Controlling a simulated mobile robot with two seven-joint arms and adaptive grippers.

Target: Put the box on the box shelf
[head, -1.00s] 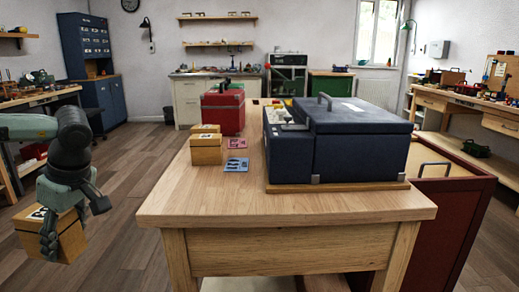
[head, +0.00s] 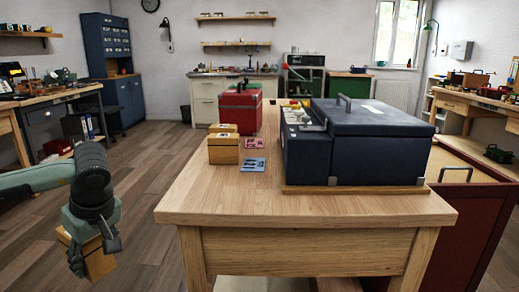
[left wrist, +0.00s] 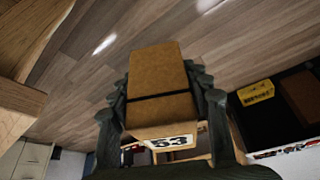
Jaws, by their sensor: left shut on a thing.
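My left gripper (head: 95,250) hangs at the lower left of the head view, left of the wooden table. It is shut on a tan box (head: 100,266), held above the floor and partly hidden by the fingers. In the left wrist view the box (left wrist: 158,85) sits between both fingers, with a dark band across it and a white label reading 53. I cannot tell which shelf is the box shelf. My right gripper is not in view.
The wooden table (head: 300,208) carries two more tan boxes (head: 223,150), a red case (head: 240,112) and a large dark blue case (head: 365,150). A workbench (head: 45,102) stands at the left. A yellow labelled box (left wrist: 256,93) shows in the left wrist view. Floor between bench and table is clear.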

